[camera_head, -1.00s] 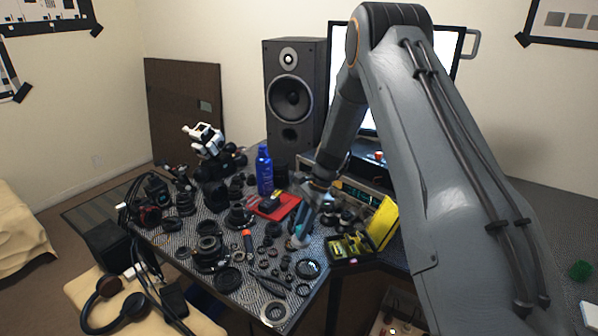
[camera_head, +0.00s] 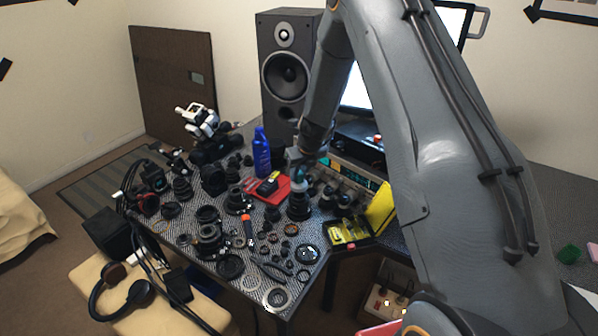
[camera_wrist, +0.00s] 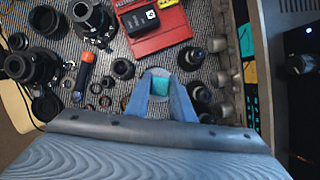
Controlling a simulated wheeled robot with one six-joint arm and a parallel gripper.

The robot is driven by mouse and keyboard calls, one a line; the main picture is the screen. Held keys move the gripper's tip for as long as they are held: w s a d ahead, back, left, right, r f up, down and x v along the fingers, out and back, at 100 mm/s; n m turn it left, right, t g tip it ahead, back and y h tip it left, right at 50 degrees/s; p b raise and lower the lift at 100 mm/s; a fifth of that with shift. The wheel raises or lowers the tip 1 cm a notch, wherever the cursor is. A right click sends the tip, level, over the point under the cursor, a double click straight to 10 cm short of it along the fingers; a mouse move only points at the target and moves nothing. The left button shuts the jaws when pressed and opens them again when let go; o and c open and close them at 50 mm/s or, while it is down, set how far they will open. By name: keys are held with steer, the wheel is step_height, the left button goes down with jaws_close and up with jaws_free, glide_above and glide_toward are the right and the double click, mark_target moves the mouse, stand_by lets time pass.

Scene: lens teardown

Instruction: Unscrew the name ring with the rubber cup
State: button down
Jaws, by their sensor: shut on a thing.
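My gripper (camera_wrist: 162,92) points down with its blue fingers shut on a teal block with a pale grey round base, which I take to be the rubber cup (camera_wrist: 161,86). In the head view my gripper (camera_head: 301,173) holds the cup (camera_head: 298,187) over a dark upright lens (camera_head: 299,208) on the table. The cup is at the lens's top; I cannot tell whether it touches. The cup hides the lens front in the wrist view, and I cannot make out the name ring.
Several lenses and rings crowd the table (camera_head: 265,282) on the left and front.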

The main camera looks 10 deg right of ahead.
mark_target(300, 182)
steer(key=shift+f, duration=1.45)
steer(key=shift+f, duration=0.2)
steer(key=shift+f+b, duration=0.4)
stand_by(0.6)
steer(key=shift+f+b, duration=0.1)
steer(key=shift+b, duration=0.45)
steer(key=shift+n+b, duration=0.6)
steer(key=shift+b, duration=0.15)
